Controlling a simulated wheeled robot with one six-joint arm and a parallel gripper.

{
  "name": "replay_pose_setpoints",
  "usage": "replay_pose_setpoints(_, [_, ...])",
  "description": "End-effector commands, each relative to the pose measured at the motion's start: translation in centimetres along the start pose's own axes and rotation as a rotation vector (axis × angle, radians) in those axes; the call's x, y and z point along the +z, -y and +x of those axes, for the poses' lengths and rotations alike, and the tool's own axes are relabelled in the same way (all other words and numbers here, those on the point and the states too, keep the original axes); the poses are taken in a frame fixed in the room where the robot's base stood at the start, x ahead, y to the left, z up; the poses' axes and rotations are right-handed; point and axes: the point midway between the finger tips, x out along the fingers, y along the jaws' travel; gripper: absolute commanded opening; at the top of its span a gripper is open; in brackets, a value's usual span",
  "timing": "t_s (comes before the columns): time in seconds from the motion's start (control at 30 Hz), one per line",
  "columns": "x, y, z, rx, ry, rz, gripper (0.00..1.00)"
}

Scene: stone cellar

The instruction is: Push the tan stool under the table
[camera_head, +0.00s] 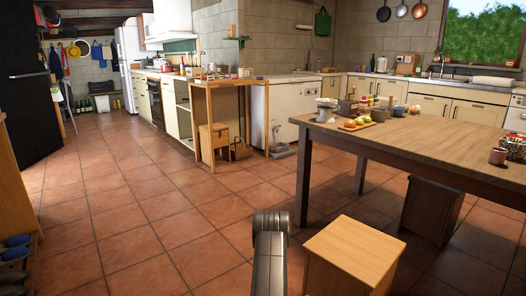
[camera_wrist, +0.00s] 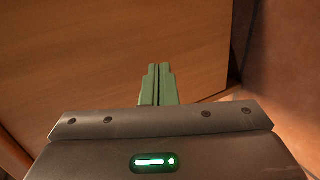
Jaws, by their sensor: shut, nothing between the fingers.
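The tan stool (camera_head: 352,252) is a boxy wooden stool at the bottom of the head view, on the near side of the table. The wooden table (camera_head: 430,150) stands behind it at the right, with open space between its legs. In the wrist view my gripper (camera_wrist: 157,68) is shut and empty, its green fingers together. It points at a smooth wooden panel, which looks like a side of the tan stool (camera_wrist: 90,55); I cannot tell whether the tips touch it. In the head view my arm is just left of the stool, and the fingers are not visible.
A darker brown stool (camera_head: 431,208) stands under the table's near side, right of the tan one. A table leg (camera_head: 303,178) stands beyond the tan stool to the left. Another wooden stool (camera_head: 213,142) is by the counter. The tiled floor (camera_head: 150,215) at left is clear.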

Motion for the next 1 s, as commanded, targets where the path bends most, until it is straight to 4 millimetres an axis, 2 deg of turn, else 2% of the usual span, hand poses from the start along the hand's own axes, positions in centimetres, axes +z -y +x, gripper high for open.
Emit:
replay_pose_setpoints(0.53, [0.0, 0.0, 0.1, 0.0, 0.0, 0.0, 0.0])
replay_pose_setpoints(1.0, [0.0, -0.8, 1.7, 0.001, 0.0, 0.001, 0.0])
